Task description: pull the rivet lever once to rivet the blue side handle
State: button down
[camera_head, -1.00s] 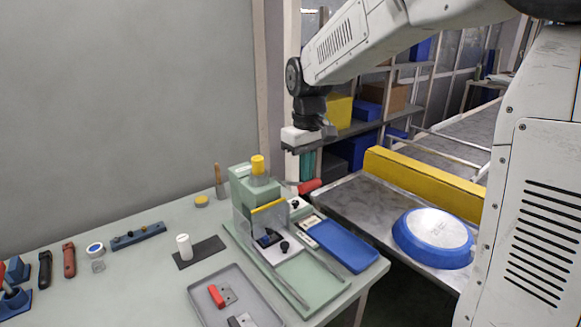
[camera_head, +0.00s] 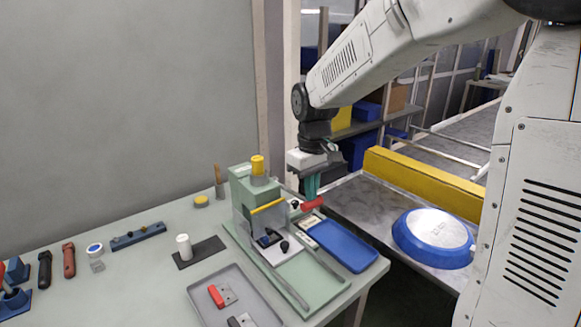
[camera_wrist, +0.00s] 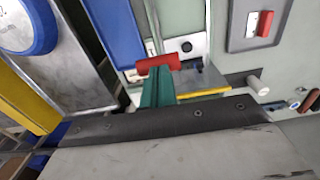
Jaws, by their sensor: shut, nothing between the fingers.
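The rivet lever has a red grip (camera_head: 312,203) at the right side of the green rivet press (camera_head: 243,190). My gripper (camera_head: 311,195) points down with its teal fingers shut and empty. Its tips are at the top of the red grip and appear to touch it. In the wrist view the red grip (camera_wrist: 158,63) lies across the end of the teal fingers (camera_wrist: 157,90). A small dark blue piece (camera_head: 268,238), perhaps the blue side handle, sits in the press behind a clear guard with a yellow top edge. Whether it is riveted cannot be seen.
A blue tray (camera_head: 345,250) lies right of the press. A grey tray (camera_head: 208,285) with a red handle (camera_head: 216,295) is in front. A blue pan (camera_head: 432,238) rests on the conveyor at right, by a yellow rail (camera_head: 425,180). Shelves stand behind my arm.

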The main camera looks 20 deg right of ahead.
jog(key=shift+s+f, duration=0.15)
jog(key=shift+f, duration=0.15)
jog(key=shift+s+d+f, duration=0.1)
jog(key=shift+s+f, duration=0.1)
jog(key=shift+f, duration=1)
jog(key=shift+r, duration=4.95)
notch_tip(320, 180, up, 10)
jog(key=shift+s+d+r, duration=0.15)
jog(key=shift+s, duration=0.3)
jog(key=shift+w, duration=0.1)
jog(key=s+f+m, duration=0.1)
jog(key=s+f, duration=0.3)
jog(key=s, duration=0.4)
jog(key=s+f+m+t, duration=0.1)
jog(key=s+f, duration=0.2)
jog(key=s, duration=0.6)
jog(key=s+f+m, duration=0.1)
jog(key=s+f, duration=0.3)
jog(key=s, duration=0.4)
jog(key=shift+s+d+f+m, duration=0.15)
jog(key=shift+f+m, duration=0.15)
jog(key=shift+f, duration=0.05)
